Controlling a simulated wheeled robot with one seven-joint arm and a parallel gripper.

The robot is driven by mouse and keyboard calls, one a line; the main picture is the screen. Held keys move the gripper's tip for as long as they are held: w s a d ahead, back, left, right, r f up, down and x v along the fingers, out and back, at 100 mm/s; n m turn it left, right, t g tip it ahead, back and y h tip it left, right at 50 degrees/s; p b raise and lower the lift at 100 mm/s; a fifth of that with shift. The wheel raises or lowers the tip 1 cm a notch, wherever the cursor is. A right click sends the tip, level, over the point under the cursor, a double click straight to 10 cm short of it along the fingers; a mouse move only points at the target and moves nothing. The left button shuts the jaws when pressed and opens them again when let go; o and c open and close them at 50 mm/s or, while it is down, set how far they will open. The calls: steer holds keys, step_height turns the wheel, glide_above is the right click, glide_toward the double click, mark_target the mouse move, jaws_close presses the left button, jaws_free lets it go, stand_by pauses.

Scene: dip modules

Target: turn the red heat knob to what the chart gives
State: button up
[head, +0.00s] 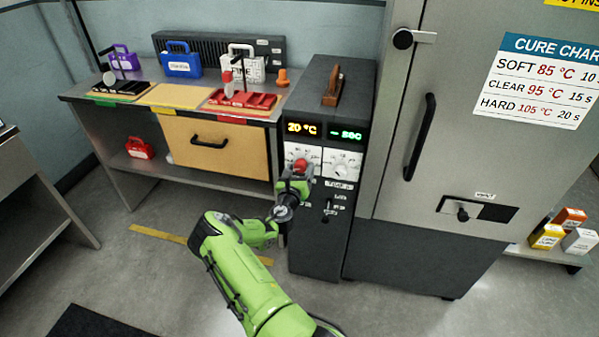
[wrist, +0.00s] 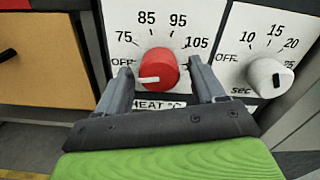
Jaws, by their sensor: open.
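The red heat knob (head: 301,165) is on the front of the dark control cabinet, below the displays. In the wrist view the knob (wrist: 159,66) has its white mark toward the left, near OFF, on a scale of 75, 85, 95 and 105. My gripper (head: 295,180) is at the knob. In the wrist view my gripper (wrist: 161,76) is open, one finger on each side of the knob, with gaps visible. The cure chart (head: 538,82) reads SOFT 85 °C 10 s, CLEAR 95 °C 15 s, HARD 105 °C 20 s.
A white seconds knob (wrist: 268,77) sits close to the right of my right finger. The temperature display (head: 301,128) reads 20 °C. The grey cabinet door (head: 450,110) stands to the right. A bench (head: 180,110) with colored trays and modules is at the left.

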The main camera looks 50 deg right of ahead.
steer(key=c, duration=1.1)
steer(key=shift+o, duration=0.2)
steer(key=shift+m, duration=0.3)
steer(key=m+b, duration=0.1)
steer(key=m, duration=0.2)
steer(key=shift+a+f+m, duration=0.1)
steer(key=shift+m, duration=0.2)
steer(key=m+b, duration=0.1)
steer(key=m, duration=0.2)
steer(key=shift+m, duration=0.3)
steer(key=m+b, duration=0.1)
steer(key=m, duration=0.2)
steer(key=shift+w+m+b, duration=0.15)
steer(key=shift+m+b, duration=0.15)
steer(key=shift+b, duration=0.1)
steer(key=shift+a+m+b, duration=0.1)
steer(key=shift+m+b, duration=1)
steer(key=shift+m, duration=1)
steer(key=shift+w, duration=0.1)
